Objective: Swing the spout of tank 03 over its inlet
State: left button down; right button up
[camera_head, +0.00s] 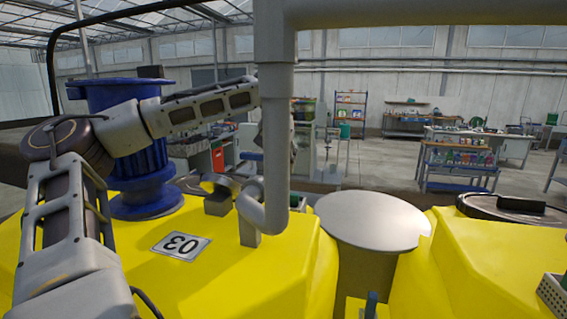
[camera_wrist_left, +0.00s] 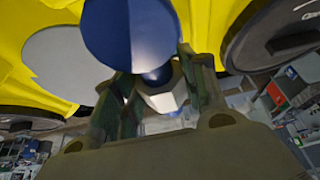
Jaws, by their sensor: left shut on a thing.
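The yellow tank (camera_head: 150,275) with the plate "03" (camera_head: 181,246) fills the lower left of the head view. A grey vertical pipe (camera_head: 275,120) comes down in front of its right part, ending low in a J-shaped bend (camera_head: 262,215). I cannot tell for sure which part is the spout or the inlet. My left arm reaches in from the left and passes behind the vertical pipe, which mostly hides my left gripper there. In the left wrist view my left gripper (camera_wrist_left: 157,78) is shut on a blue round-headed handle (camera_wrist_left: 130,32). My right gripper is not in view.
A blue flanged column (camera_head: 148,185) stands on the tank behind my arm. A thick horizontal pipe (camera_head: 420,12) crosses overhead. A round grey plate (camera_head: 370,220) lies between this tank and a second yellow tank (camera_head: 480,265) at right. Benches and shelves stand far back.

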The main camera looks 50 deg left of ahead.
pick_arm(q)
jog(key=shift+r, duration=0.1)
dwell(0.3)
jog(key=c, duration=0.8)
grip_release()
jog(key=shift+v, duration=5.95)
jog(key=shift+s, duration=0.1)
